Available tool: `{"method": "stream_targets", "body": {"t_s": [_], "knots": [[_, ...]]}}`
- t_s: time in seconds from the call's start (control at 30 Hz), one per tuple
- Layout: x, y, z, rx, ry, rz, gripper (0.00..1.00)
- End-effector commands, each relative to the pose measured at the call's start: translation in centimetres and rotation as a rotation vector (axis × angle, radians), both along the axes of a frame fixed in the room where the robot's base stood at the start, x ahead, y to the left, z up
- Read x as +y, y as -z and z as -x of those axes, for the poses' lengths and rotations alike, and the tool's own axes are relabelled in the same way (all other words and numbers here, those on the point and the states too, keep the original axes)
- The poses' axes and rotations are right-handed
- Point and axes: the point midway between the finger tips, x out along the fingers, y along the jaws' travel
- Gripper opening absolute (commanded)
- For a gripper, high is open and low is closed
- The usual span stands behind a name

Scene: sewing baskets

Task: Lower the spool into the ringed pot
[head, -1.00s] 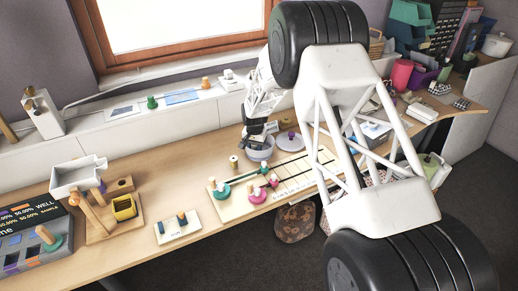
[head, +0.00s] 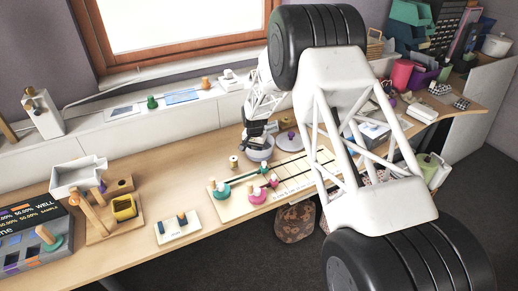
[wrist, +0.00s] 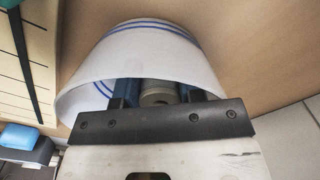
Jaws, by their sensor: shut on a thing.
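The ringed pot (wrist: 145,45), white with blue bands, fills the top of the wrist view. It also stands on the bench in the head view (head: 260,154). My gripper (wrist: 160,94) reaches in at the pot's mouth, its blue fingers on either side of a beige-grey spool (wrist: 158,93). The gripper is shut on the spool. Only part of the spool shows, and its lower end and the pot's floor are hidden. In the head view my gripper (head: 258,139) is right over the pot, and the spool cannot be made out.
A grey lid-like disc with a purple knob (head: 290,142) stands just right of the pot. A small olive spool (head: 234,162) stands to its left. A board with green and pink pieces (head: 245,192) lies in front.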

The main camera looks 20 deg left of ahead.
Motion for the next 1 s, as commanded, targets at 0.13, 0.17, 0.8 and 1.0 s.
{"method": "stream_targets", "body": {"t_s": [0.13,0.17,0.8,1.0], "knots": [[0.0,0.12,0.0,0.0,0.0,0.0,0.13],[0.0,0.12,0.0,0.0,0.0,0.0,0.13],[0.01,0.07,0.0,0.0,0.0,0.0,0.66],[0.03,-0.79,-0.03,-0.001,0.0,-0.001,0.66]]}}
